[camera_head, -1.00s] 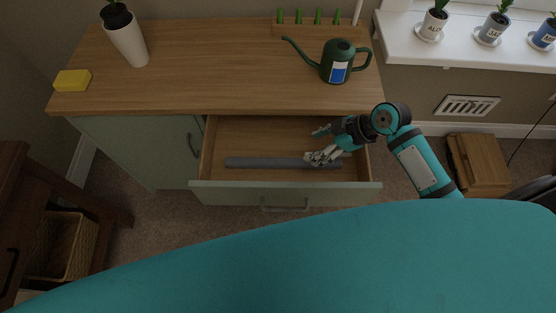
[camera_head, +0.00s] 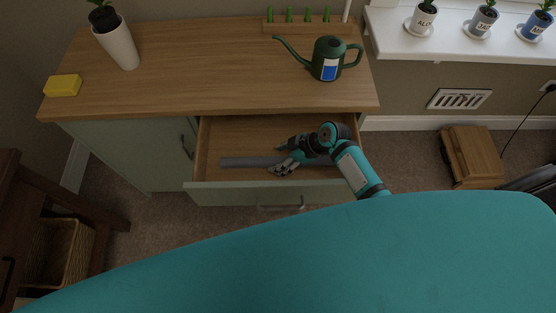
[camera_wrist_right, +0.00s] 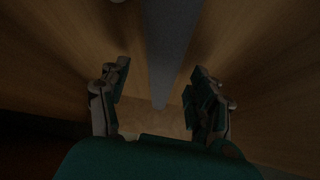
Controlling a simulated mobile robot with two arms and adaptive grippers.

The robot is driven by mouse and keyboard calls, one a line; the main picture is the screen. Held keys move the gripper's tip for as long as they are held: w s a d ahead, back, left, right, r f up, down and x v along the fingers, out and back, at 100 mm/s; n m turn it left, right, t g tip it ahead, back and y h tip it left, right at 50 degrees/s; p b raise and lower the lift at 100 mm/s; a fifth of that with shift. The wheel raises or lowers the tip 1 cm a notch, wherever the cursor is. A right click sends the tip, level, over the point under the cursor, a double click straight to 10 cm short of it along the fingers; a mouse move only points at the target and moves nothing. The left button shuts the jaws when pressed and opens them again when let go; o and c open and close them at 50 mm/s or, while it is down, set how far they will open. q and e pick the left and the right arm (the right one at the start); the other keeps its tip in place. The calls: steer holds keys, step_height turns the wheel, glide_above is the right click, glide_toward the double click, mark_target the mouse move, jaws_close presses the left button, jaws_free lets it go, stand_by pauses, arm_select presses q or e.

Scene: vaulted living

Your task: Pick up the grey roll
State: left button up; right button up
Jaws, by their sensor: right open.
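The grey roll (camera_head: 243,162) lies lengthwise in the open drawer, in the head view. Its right part is hidden behind my right gripper. My right gripper (camera_head: 279,160) is in the drawer over the roll's middle. In the right wrist view the roll (camera_wrist_right: 168,45) runs down the picture between the two spread fingers of my right gripper (camera_wrist_right: 158,100). The fingers are open and do not visibly touch it. My left gripper is not in view.
The drawer front (camera_head: 230,193) and its side walls surround the gripper. A wooden box (camera_head: 473,155) stands on the floor at right.

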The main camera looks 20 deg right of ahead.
steer(key=shift+c, duration=0.3)
jaws_close()
